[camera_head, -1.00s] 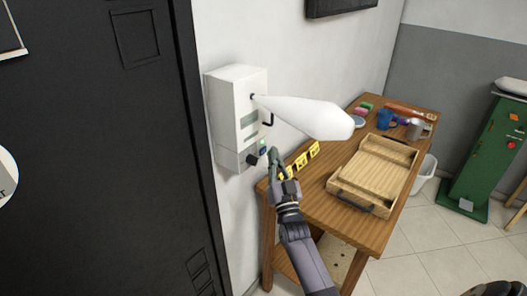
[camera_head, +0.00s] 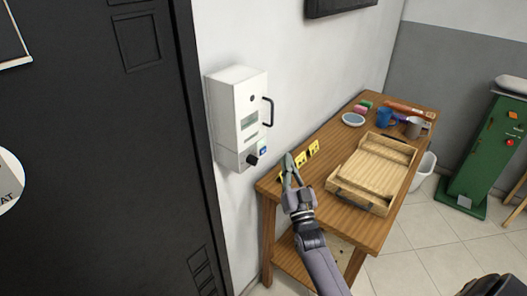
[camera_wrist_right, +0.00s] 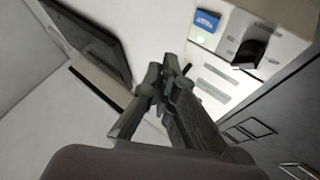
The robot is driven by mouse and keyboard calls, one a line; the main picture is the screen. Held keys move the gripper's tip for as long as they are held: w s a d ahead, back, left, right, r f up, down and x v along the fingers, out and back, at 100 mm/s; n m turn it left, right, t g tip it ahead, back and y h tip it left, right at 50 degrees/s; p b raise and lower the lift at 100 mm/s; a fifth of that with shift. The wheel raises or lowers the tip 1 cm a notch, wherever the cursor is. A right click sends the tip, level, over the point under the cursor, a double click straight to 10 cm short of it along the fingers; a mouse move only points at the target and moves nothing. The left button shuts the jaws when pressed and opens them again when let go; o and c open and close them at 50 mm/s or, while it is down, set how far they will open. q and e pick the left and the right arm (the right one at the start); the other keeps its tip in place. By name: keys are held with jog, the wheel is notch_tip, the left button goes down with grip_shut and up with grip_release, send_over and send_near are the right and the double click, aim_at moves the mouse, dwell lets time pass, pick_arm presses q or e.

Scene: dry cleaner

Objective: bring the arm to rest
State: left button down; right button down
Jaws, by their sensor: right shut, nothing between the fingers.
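My right gripper (camera_head: 289,163) is shut and empty in the head view. It is held in front of the wall, above the near left corner of the wooden table, beside the yellow labels. My right arm reaches up to it from the bottom of the picture. In the right wrist view the fingers (camera_wrist_right: 158,85) are closed together in the middle. My left gripper is not clearly seen; only a dark part shows at the bottom right corner of the head view.
A white wall box (camera_head: 237,115) with a black knob (camera_head: 252,160) and handle hangs left of my gripper. The wooden table (camera_head: 335,213) bears a wooden tray (camera_head: 341,190), a blue mug (camera_head: 383,117) and small items. A dark locker (camera_head: 100,170) stands at left, a green machine (camera_head: 482,160) at right.

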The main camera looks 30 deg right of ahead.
dwell(0.5)
jog(key=s+a+f+n+g+y+b, duration=0.1)
jog(key=a+f+g+y, duration=0.15)
jog(key=f, duration=0.95)
jog(key=s+a+f+n+g+y+b, duration=0.1)
jog(key=a+f+n+g, duration=0.15)
jog(key=f, duration=0.95)
jog(key=s+a+f+g+y, duration=0.1)
jog(key=s+a+f+g, duration=0.15)
jog(key=s+f, duration=0.45)
jog(key=s+a+f+g+y, duration=0.1)
jog(key=s+a+f+g, duration=0.15)
jog(key=f, duration=0.75)
jog(key=s+a+f+n+g, duration=0.1)
jog(key=s+f+g, duration=0.3)
jog(key=s, duration=0.9)
jog(key=s+a+f+n+g+b, duration=0.1)
jog(key=s+f+g, duration=0.3)
jog(key=s+f, duration=0.7)
jog(key=s+a+f+n+g+b, duration=0.1)
jog(key=s+a+f+n+g, duration=0.1)
jog(key=s+f, duration=0.6)
jog(key=s+g, duration=0.1)
jog(key=s, duration=0.5)
jog(key=shift+s+a+g+y, duration=0.15)
jog(key=shift+s+g+y, duration=0.2)
jog(key=shift+s+g, duration=0.05)
jog(key=shift+f+n, duration=0.1)
jog(key=shift+n, duration=0.15)
